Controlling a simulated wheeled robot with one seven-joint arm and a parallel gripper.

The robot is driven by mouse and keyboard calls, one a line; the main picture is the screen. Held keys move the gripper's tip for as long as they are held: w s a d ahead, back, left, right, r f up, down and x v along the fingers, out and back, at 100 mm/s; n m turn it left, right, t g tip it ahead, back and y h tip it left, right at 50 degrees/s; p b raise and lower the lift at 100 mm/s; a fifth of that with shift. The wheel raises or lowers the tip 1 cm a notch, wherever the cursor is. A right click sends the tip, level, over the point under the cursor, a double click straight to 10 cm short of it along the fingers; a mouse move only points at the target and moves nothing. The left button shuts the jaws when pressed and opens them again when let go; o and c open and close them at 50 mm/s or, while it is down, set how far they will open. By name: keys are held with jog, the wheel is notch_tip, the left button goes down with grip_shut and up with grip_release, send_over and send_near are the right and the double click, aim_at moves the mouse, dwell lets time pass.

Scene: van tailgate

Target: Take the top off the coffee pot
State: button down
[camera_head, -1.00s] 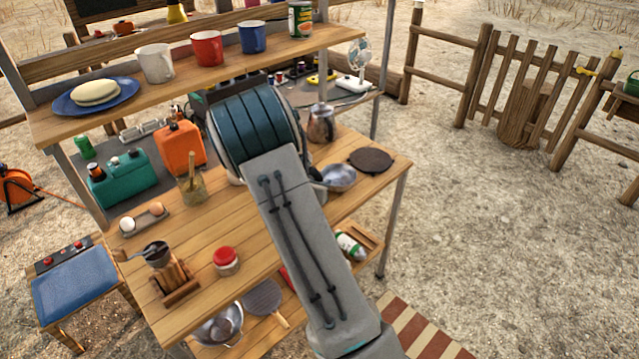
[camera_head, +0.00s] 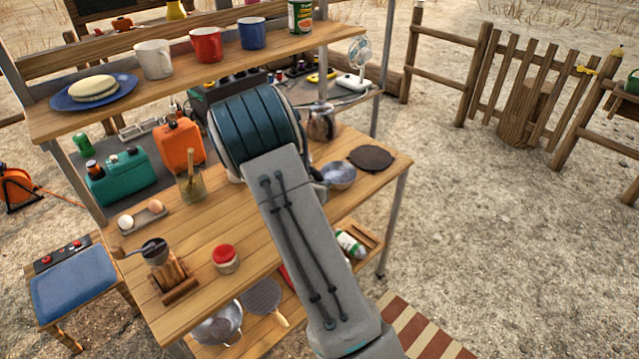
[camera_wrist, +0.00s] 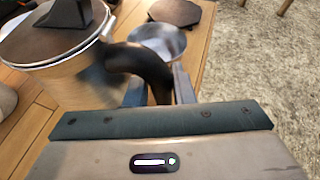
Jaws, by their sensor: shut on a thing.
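In the wrist view a metal pot (camera_wrist: 62,75) stands close at the upper left. Its dark lid (camera_wrist: 40,38), with a dark knob on top, is on the pot. A black curved handle (camera_wrist: 143,60) comes off the pot's right side. My gripper (camera_wrist: 160,92) is shut on this handle, to the right of the pot body. In the head view my arm hides the gripper. A metal pot (camera_head: 321,122) shows there just right of my arm on the wooden table; I cannot tell whether it is the same pot.
A metal bowl (camera_head: 339,176) sits right of my arm, with a dark round plate (camera_head: 372,158) near the table's right end. A shelf (camera_head: 185,77) with mugs runs above.

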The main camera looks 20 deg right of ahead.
jog(key=shift+f+b, duration=0.3)
jog(key=shift+b, duration=0.15)
jog(key=shift+d+f+n+y+b, duration=0.1)
jog(key=shift+n+y+b, duration=0.2)
jog(key=shift+b, duration=0.35)
jog(key=shift+w+d+n+t+y+b, duration=0.2)
jog(key=shift+n+t+y+b, duration=0.1)
jog(key=shift+t+b, duration=0.4)
jog(key=shift+r+n+t+y+b, duration=0.5)
jog(key=shift+n+b, duration=0.3)
jog(key=shift+b, duration=1.1)
jog(key=shift+r+p, duration=1.65)
jog(key=shift+r, duration=1.3)
jog(key=shift+f, duration=0.1)
